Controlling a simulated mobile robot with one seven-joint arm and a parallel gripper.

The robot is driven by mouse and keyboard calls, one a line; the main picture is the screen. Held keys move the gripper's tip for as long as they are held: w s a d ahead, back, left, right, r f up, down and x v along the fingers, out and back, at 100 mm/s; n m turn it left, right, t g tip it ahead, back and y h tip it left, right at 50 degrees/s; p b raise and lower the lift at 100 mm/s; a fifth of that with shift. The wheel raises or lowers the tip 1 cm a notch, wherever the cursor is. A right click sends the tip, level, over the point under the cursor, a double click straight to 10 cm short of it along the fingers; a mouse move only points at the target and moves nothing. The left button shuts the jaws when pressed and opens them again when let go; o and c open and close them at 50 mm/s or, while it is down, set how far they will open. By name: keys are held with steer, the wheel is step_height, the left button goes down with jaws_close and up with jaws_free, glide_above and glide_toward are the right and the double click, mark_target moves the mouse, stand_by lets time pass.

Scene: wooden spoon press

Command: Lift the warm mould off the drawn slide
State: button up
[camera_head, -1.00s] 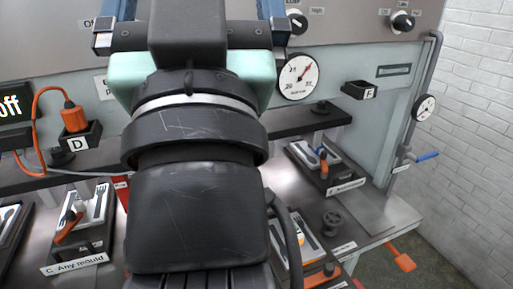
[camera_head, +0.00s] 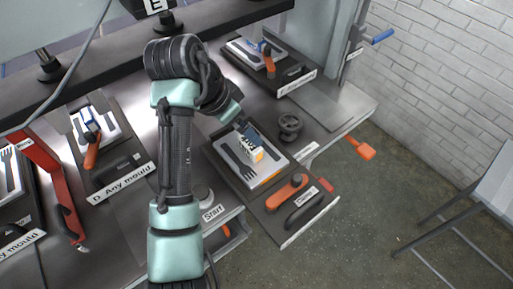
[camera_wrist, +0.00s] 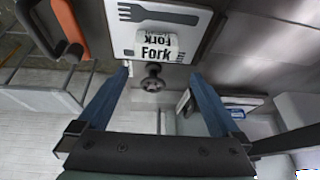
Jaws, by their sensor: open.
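The drawn slide (camera_head: 262,213) sticks out past the bench's front edge in the head view. On it lies a flat pale mould (camera_head: 232,163) with dark cutlery shapes. A raised white block (camera_head: 256,155) with an orange patch stands on the mould. In the wrist view the block (camera_wrist: 157,47) reads "Fork", beside a fork outline on the mould (camera_wrist: 185,42). My gripper (camera_wrist: 160,72) is open and empty, its two blue fingers wide apart and short of the block. In the head view my gripper (camera_head: 246,129) is above the mould's far side, partly hiding it.
The slide has an orange lever (camera_head: 287,193) and a black handle (camera_head: 303,211). A dark handwheel (camera_head: 290,125) stands right of the mould. Other mould stations lie behind (camera_head: 268,65) and left (camera_head: 105,150). A red lever (camera_head: 55,185) is far left; a chair stands right.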

mark_target(249, 142)
steer(key=shift+s+a+f+g, duration=0.3)
steer(key=shift+s+f, duration=0.1)
steer(key=shift+f, duration=0.6)
steer(key=shift+w+d+f, duration=0.1)
steer(key=shift+d+f, duration=0.35)
steer(key=shift+f, duration=0.3)
steer(key=x, duration=0.5)
steer(key=shift+w, duration=0.2)
jaws_close()
steer(key=shift+w+r, duration=0.1)
steer(key=shift+r, duration=0.05)
